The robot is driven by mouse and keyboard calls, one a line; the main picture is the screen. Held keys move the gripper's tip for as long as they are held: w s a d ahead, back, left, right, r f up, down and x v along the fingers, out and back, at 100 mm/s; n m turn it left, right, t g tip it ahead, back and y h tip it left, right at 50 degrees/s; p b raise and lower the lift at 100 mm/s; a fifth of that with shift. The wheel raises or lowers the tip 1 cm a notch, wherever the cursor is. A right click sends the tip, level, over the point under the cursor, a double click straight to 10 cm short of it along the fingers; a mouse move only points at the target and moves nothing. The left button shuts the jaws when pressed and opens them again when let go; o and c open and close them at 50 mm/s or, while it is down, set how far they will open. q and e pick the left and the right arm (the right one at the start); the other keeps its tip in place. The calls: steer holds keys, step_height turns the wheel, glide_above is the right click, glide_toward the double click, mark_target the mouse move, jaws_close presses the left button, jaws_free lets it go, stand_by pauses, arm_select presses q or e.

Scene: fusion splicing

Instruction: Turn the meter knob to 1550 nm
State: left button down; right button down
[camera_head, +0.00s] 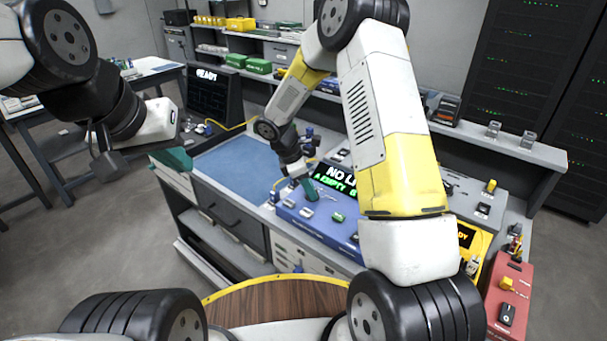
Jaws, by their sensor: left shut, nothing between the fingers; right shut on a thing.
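No knob marked 1550 nm can be made out, and I cannot tell for certain which device is the meter. My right gripper (308,188) reaches down to the back left of a blue device (320,226). The blue device has a dark screen (340,181) with partly hidden white and green text. A yellow device (474,243) with a "READY" screen is partly behind my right arm. My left gripper (174,160) is shut and empty, left of the blue mat.
The blue mat (236,163) on the bench is mostly clear. A black monitor (213,95) stands behind it. A red box (509,300) with a yellow part and a black switch is at the right. Green boxes (258,66) sit on the back shelf. Dark racks (530,80) stand behind.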

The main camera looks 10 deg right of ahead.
steer(key=m, duration=0.1)
steer(key=m+g, duration=0.1)
steer(key=m, duration=0.2)
steer(key=shift+w+g, duration=0.25)
steer(key=shift+g, duration=0.05)
steer(key=shift+m+g+y, duration=0.3)
steer(key=shift+m+g, duration=0.2)
steer(key=shift+m, duration=1)
steer(key=c, duration=1)
jaws_free()
steer(key=shift+r, duration=0.1)
steer(key=v, duration=0.7)
steer(key=shift+w+r, duration=0.2)
steer(key=shift+r, duration=0.1)
